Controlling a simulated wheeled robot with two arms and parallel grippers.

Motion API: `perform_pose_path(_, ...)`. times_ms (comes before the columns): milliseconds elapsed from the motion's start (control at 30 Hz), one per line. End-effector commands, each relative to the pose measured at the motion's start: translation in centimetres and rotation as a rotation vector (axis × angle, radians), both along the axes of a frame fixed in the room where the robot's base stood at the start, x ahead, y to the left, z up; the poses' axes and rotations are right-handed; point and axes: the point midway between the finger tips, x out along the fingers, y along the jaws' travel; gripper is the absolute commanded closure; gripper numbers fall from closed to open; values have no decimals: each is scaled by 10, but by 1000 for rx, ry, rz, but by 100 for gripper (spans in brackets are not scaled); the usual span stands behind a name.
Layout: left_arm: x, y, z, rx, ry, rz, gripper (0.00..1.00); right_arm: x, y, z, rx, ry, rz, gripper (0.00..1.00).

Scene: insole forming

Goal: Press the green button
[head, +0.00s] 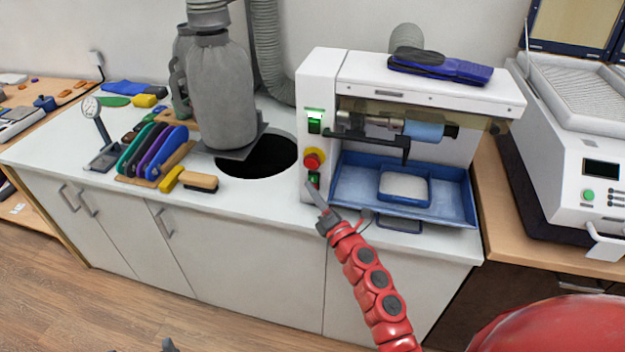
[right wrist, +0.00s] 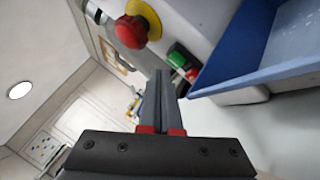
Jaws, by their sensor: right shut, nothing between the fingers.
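A green button (head: 314,178) sits low on the front panel of the white grinding machine (head: 322,75), below a red emergency stop (head: 312,160) on a yellow base. The right wrist view shows the green button (right wrist: 177,56) beside a red button (right wrist: 192,75), with the emergency stop (right wrist: 131,32) to the left. My right gripper (head: 317,194) is shut and empty, its fingertips (right wrist: 163,78) close to the button panel. I cannot tell whether they touch it. A small dark tip (head: 169,345) at the bottom edge may be my left gripper; its jaws do not show.
A blue tray (head: 452,205) sits in the machine, right of the buttons. A grey dust collector (head: 222,95), a round hole and brushes lie left on the white counter. Another white machine (head: 570,150) at right has its own green button (head: 588,195).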

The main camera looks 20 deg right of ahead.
Motion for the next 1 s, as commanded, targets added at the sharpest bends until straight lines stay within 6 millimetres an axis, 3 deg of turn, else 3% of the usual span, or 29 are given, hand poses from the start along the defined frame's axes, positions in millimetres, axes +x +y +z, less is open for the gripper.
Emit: perform_pose_path(1000,0,0,-8,0,0,0,18,10,-7,0,-1,-1,0,100)
